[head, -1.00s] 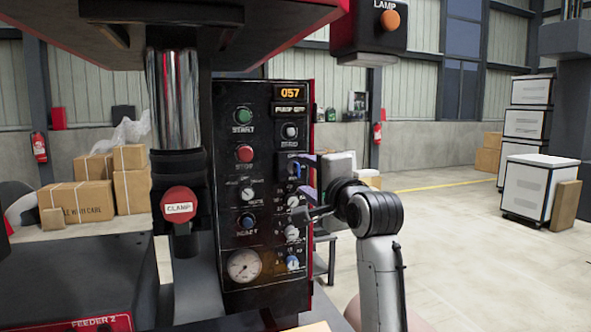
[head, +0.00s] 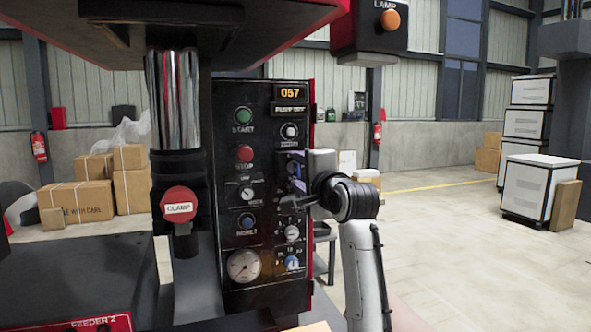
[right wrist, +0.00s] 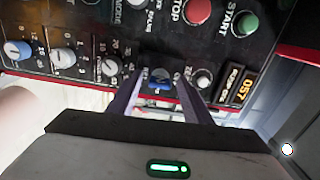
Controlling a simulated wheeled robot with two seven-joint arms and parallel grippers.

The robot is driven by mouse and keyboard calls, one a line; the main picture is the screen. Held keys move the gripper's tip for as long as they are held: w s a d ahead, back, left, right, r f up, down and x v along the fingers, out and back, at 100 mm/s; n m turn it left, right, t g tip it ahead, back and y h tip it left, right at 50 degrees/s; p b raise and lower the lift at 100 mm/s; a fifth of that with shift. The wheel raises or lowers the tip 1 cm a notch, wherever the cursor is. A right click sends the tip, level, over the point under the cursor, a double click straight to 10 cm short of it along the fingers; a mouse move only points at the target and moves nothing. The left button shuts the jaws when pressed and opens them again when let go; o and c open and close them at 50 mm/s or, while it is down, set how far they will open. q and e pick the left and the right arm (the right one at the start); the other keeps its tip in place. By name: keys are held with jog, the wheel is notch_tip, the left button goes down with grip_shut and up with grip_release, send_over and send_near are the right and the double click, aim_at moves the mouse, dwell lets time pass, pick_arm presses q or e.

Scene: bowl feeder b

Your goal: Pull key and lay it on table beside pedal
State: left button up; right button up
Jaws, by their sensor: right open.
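The control panel (head: 265,215) stands upright in the middle of the head view. A blue part (right wrist: 160,82), which looks like the key, sits on the panel between my finger ends in the right wrist view. A blue spot shows on the panel in the head view (head: 293,168), partly covered by my gripper. My right gripper (right wrist: 158,98) is open, its two fingers on either side of the blue part. I cannot tell whether they touch it. My left gripper is not in view. I cannot make out the pedal or a clear table top beside it.
A red CLAMP button (head: 179,204) on a dark column stands left of the panel. Knobs and a gauge (head: 244,265) sit low on the panel. An orange lamp box (head: 389,19) hangs above. Open floor lies to the right.

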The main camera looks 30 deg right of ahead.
aim_at(299, 171)
dwell(0.7)
grip_shut()
jog(key=shift+s, duration=0.15)
jog(key=shift+v, duration=2.85)
jog(key=shift+a, duration=0.1)
